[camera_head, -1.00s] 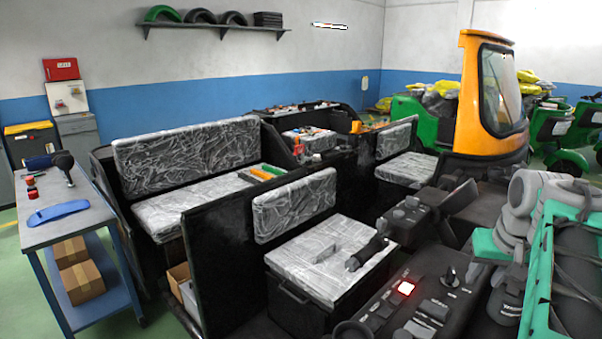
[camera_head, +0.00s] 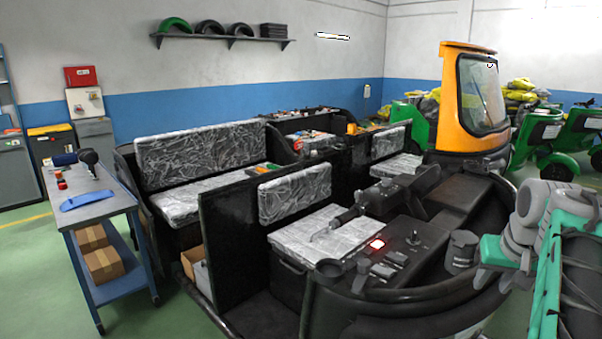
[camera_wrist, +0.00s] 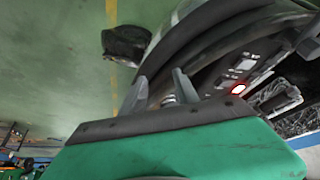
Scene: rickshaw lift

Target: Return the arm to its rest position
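My arm (camera_head: 545,205), with grey joints and green covers, is folded along the right side of the head view. My gripper shows in the wrist view (camera_wrist: 160,78), with its two grey fingers apart and nothing visibly held between them. The black vehicle with its dashboard (camera_head: 405,250) stands to the left of the arm. Its red lit button also shows in the wrist view (camera_wrist: 239,90), beyond the fingers. In the head view the fingers are hard to make out near the vehicle's rounded edge, and I cannot tell the gap to it.
Plastic-wrapped seats (camera_head: 200,155) fill the vehicle. A blue workbench (camera_head: 90,210) with a drill and cardboard boxes stands at the left. An orange cab (camera_head: 465,100) and green vehicles (camera_head: 548,135) stand behind. Green floor is clear at the front left.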

